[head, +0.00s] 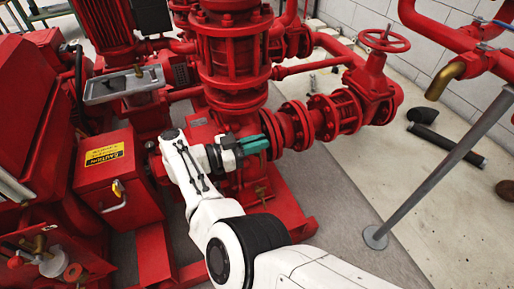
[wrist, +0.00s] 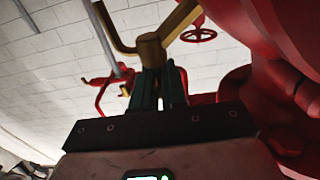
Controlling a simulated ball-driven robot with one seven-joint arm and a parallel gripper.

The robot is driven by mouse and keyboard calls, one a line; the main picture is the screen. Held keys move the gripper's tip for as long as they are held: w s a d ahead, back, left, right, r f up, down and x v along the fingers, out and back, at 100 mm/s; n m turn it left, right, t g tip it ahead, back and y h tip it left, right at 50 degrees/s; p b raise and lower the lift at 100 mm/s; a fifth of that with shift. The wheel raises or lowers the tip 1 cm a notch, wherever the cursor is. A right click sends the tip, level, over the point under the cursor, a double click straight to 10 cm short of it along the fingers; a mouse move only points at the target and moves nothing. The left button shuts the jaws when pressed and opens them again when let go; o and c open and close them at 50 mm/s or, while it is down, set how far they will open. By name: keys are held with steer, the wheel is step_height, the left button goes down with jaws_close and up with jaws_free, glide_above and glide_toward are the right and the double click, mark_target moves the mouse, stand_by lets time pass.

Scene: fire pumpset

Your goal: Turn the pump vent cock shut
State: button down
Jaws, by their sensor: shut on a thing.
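In the wrist view a brass cock (wrist: 151,48) with a bent lever running up to the left stands between the green fingers of my gripper (wrist: 158,92). The fingers are shut on its lower part, and a brass arm slants from it to the upper right. In the head view my gripper (head: 255,144) lies against the red pump, below the large flanged vertical pipe (head: 232,60), with its fingers pointing right. The cock cannot be made out there. The inside of the grip is partly hidden by the fingers.
Red pump casing fills the right of the wrist view (wrist: 280,60). A flanged pipe (head: 335,114) and handwheel valve (head: 383,40) stand to the right of my gripper. A red box with a yellow label (head: 105,175) stands left. A grey post (head: 440,170) rises from the floor at right.

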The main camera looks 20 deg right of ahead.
stand_by(0.4)
steer(key=c, duration=1.3)
jaws_free()
steer(key=shift+o, duration=0.2)
steer(key=a+b, duration=0.5)
steer(key=a, duration=0.2)
steer(key=shift+a, duration=0.2)
steer(key=shift+w, duration=0.1)
